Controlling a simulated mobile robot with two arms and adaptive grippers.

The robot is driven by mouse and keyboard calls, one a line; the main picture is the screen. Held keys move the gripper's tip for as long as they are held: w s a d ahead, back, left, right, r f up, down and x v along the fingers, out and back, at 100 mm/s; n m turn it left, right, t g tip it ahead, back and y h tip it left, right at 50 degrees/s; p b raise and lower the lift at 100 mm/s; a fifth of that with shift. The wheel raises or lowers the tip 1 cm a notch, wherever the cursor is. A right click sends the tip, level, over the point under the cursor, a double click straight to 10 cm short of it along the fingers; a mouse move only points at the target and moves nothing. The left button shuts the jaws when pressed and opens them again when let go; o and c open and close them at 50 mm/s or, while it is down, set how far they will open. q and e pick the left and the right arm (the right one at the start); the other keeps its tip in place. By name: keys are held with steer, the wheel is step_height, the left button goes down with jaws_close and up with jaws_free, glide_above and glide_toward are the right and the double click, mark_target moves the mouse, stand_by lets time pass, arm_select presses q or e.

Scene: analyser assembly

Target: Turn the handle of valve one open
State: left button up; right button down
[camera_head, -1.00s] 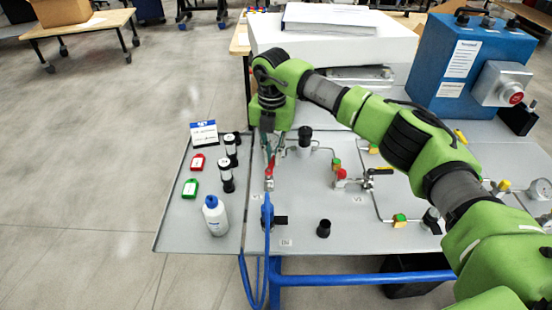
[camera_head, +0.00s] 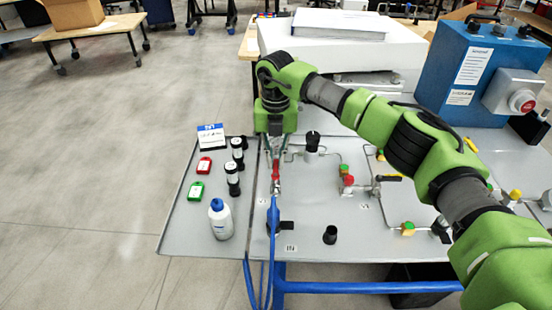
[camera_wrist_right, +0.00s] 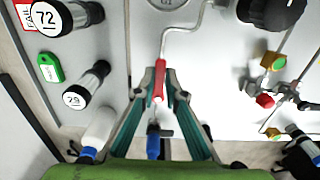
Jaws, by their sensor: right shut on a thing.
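The red valve handle (camera_head: 275,172) stands at the left side of the grey valve panel (camera_head: 300,222), above the blue hose (camera_head: 273,215). My right gripper (camera_head: 275,160) is over it, fingers pointing down. In the right wrist view, the red handle (camera_wrist_right: 160,80) lies between the two fingertips of the right gripper (camera_wrist_right: 160,76), which are shut on it. The handle runs roughly in line with the pipe above it in that view. The label of this valve is not readable. My left gripper is not in view.
Left of the handle are a white bottle (camera_head: 220,220), black-capped vials (camera_head: 232,178), a red tag (camera_head: 204,166) and a green tag (camera_head: 196,191). Right of it are a black knob (camera_head: 312,141), another valve (camera_head: 347,182) and a black cap (camera_head: 330,235). A blue box (camera_head: 480,70) stands at the back right.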

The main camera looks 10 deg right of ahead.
mark_target(276, 165)
steer(key=c, duration=2.1)
jaws_free()
steer(key=shift+r, duration=0.1)
step_height(276, 165, up, 12)
steer(key=shift+f, duration=0.1)
